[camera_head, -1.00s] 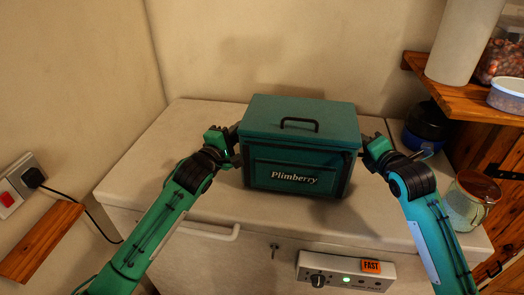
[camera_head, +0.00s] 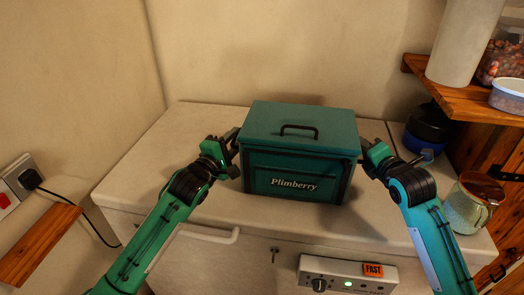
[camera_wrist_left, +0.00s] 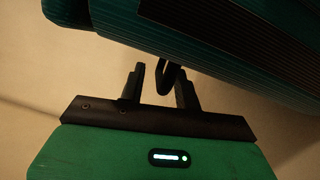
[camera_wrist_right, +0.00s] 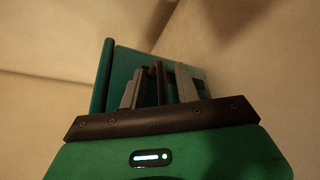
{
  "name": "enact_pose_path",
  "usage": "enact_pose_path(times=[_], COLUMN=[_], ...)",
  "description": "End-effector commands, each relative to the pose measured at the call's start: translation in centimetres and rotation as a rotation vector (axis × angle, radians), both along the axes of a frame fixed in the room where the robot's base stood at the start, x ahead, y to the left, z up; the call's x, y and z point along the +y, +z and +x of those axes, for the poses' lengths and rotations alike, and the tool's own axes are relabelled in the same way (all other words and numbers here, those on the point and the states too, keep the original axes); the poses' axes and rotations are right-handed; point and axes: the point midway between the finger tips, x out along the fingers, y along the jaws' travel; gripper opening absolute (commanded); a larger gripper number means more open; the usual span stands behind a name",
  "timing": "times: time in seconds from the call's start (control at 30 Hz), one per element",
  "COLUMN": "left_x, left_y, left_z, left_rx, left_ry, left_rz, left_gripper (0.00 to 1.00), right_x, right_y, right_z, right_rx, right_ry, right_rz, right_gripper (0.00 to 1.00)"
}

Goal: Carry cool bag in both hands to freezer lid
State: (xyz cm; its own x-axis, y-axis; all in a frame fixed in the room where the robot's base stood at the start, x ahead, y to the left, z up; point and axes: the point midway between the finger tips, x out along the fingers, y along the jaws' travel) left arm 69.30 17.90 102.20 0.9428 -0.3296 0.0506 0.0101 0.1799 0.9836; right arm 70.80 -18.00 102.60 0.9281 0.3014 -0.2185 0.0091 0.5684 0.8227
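The cool bag (camera_head: 299,168) is a dark teal box marked "Plimberry" with a black handle on top. It rests upright, as far as I can tell, on the pale freezer lid (camera_head: 160,150). My left gripper (camera_head: 234,152) is at its left side. In the left wrist view, its fingers (camera_wrist_left: 160,85) stand apart with a black side handle (camera_wrist_left: 168,78) between them. My right gripper (camera_head: 364,160) is at the right side. In the right wrist view, its fingers (camera_wrist_right: 158,88) also stand apart with a black bar (camera_wrist_right: 160,80) between them. The bag's underside is hidden.
A wooden shelf (camera_head: 460,100) holds a white cylinder and tubs. The control panel (camera_head: 345,276) is on the freezer front. Lid space is free left of the bag.

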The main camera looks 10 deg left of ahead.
Motion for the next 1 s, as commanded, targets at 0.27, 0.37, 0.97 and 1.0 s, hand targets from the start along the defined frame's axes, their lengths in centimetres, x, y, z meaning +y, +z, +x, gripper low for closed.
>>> enact_pose_path(times=[0.27, 0.37, 0.97, 1.0], left_x=[1.7, 2.3, 3.5, 3.5], left_y=[-0.3, -0.4, -0.5, -0.5], left_z=[-4.7, -6.3, -9.9, -9.9], left_rx=[0.001, 0.002, -0.001, -0.001], left_ry=[0.001, 0.002, 0.001, 0.001], left_rz=[-0.001, -0.001, 0.001, 0.001], left_gripper=[0.33, 0.33, 0.33, 0.33], right_x=[0.0, 0.0, -0.6, -0.8], right_y=[0.0, 0.0, 0.4, 0.5], right_z=[0.0, 0.0, -1.7, -2.4], right_rx=[0.000, 0.000, -0.002, -0.002], right_ry=[0.000, 0.000, 0.000, 0.001], right_rz=[0.000, 0.000, -0.004, -0.003], right_gripper=[0.32, 0.32, 0.32, 0.32])
